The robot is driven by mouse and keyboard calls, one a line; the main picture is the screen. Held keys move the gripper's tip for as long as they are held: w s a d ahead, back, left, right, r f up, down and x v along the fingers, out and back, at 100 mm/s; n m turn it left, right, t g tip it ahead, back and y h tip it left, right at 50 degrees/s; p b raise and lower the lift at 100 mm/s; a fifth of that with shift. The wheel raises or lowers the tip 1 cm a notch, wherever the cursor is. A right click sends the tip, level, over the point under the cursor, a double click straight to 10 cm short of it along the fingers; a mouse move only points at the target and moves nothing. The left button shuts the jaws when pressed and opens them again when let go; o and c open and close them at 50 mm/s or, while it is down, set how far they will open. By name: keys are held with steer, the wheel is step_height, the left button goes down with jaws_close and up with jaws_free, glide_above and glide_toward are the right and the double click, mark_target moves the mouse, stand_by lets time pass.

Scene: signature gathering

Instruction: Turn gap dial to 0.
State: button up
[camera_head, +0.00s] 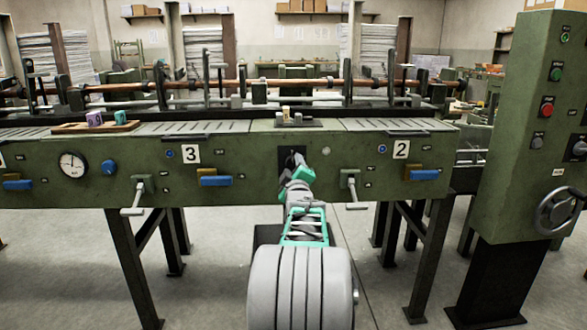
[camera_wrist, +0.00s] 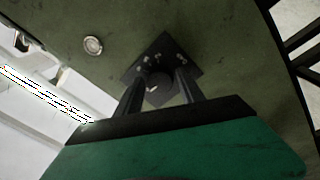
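The gap dial seems to be the dark square plate (camera_head: 285,163) on the green machine's front, between the "3" and "2" labels. My gripper (camera_head: 294,160) is in front of it and hides much of it. In the wrist view the plate (camera_wrist: 193,68) looks tilted, with small pale marks too blurred to read. A round grey knob (camera_wrist: 160,88) shows at its middle. My gripper's two dark fingers (camera_wrist: 162,78) stand apart on either side of the knob, with some space visible at the right. Whether a fingertip touches the knob is unclear. The dial's setting cannot be read.
Crank handles (camera_head: 137,196) and (camera_head: 351,188) stick out on both sides of my arm. A round silver button (camera_wrist: 93,45) is near the plate. A green control cabinet (camera_head: 535,120) stands at right.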

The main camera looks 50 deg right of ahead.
steer(key=shift+o, duration=1.2)
steer(key=p+v, duration=0.1)
steer(key=v, duration=0.6)
steer(key=shift+s+a, duration=0.25)
steer(key=shift+a, duration=0.05)
